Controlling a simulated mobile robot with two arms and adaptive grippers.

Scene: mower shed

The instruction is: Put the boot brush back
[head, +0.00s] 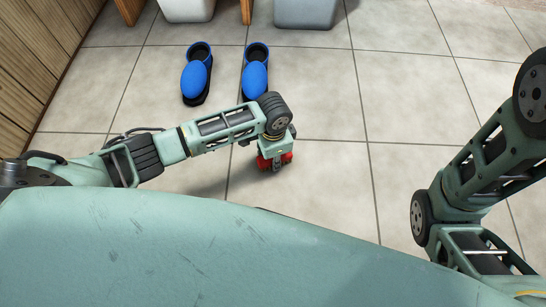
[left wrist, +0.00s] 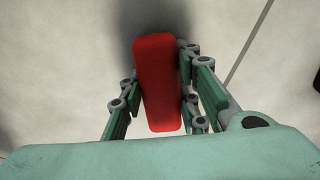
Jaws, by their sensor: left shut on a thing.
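The boot brush shows as a red block (left wrist: 158,85) in the left wrist view, lengthwise between the fingers. My left gripper (left wrist: 160,95) is shut on it, with finger pads along both long sides. In the head view the left gripper (head: 274,161) points down over the tiled floor, and red parts of the brush (head: 287,157) stick out around it. A dark shadow lies on the floor by the far end of the brush. The underside of the brush is hidden. My right arm is at the right of the head view, but its gripper is out of view.
A pair of blue and black shoes (head: 196,76) (head: 256,74) stands on the floor beyond my left gripper. A white container (head: 187,10) and a grey container (head: 305,13) stand at the back. A wooden plank wall (head: 35,55) is at the left. Floor between the arms is clear.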

